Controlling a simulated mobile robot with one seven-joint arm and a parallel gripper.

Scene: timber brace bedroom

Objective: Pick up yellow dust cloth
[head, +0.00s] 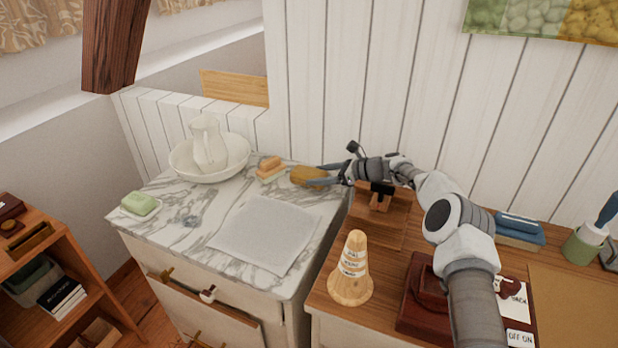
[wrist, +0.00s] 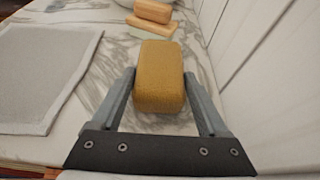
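The yellow dust cloth (head: 308,177) is a mustard-yellow, rounded block-like bundle on the marble top, near its back right edge by the wall. It also shows in the wrist view (wrist: 159,78), centred between the fingers. My gripper (head: 322,175) reaches in from the right, low over the marble. In the wrist view my gripper (wrist: 160,82) is spread wide, with one finger along each side of the cloth. The fingertips are very close to its sides; whether they touch it is unclear. The cloth's underside is hidden.
A white basin with jug (head: 208,157), a green soap (head: 139,203) and a grey-white mat (head: 264,234) share the marble top (head: 190,268). The white plank wall (head: 330,90) is close behind.

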